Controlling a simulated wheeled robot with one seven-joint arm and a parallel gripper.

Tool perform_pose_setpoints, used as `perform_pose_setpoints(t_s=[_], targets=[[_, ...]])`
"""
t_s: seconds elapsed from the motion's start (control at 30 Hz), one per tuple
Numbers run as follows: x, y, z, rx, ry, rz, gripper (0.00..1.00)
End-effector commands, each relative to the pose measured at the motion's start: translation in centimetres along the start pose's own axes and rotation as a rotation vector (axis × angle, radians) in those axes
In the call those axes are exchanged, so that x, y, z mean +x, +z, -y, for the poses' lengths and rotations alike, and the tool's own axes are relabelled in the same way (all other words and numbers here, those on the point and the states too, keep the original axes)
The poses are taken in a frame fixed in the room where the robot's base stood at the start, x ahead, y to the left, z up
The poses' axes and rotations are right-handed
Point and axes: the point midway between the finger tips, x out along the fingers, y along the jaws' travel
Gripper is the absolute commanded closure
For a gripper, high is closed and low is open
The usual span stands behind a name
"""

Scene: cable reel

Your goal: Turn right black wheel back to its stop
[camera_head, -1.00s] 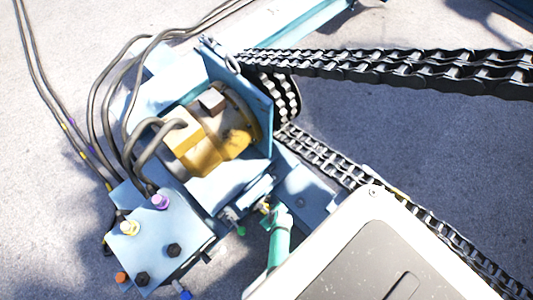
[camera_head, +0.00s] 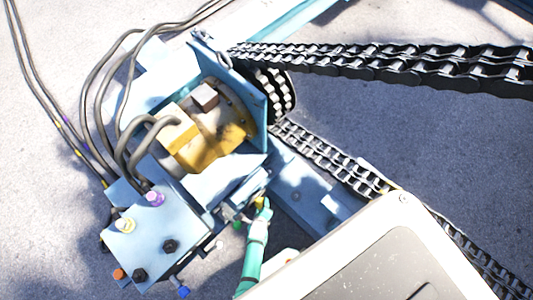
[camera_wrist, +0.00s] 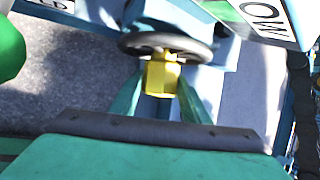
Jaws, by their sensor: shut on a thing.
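The black wheel (camera_wrist: 178,43) shows in the wrist view at top centre, with a yellow six-sided piece (camera_wrist: 162,75) at its middle facing the camera. My gripper (camera_wrist: 160,88) has its two green fingers on either side of this yellow piece, just in front of the wheel, and is shut on it. In the head view my gripper (camera_head: 262,208) is at the lower right side of the blue machine, by a small yellow spot. The wheel cannot be made out clearly there. Whether it is at its stop cannot be told.
A green rounded part (camera_wrist: 8,45) is close at left in the wrist view. A pale plate lettered "OW" (camera_wrist: 264,14) is at upper right. In the head view a blue box (camera_head: 150,235) with coloured knobs stands left of my gripper, and heavy chains (camera_head: 335,160) run to the right.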

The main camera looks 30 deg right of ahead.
Motion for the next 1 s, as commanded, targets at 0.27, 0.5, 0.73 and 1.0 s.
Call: perform_pose_setpoints(t_s=[0.27,0.5,0.73,1.0], targets=[[0.01,0.25,0.16,-0.014,-0.015,0.006,0.98],[0.02,0.25,0.14,-0.014,-0.014,0.006,0.56],[-0.01,0.23,-0.06,-0.013,-0.011,0.005,0.41],[-0.69,0.29,-0.35,-0.011,-0.007,0.006,0.41]])
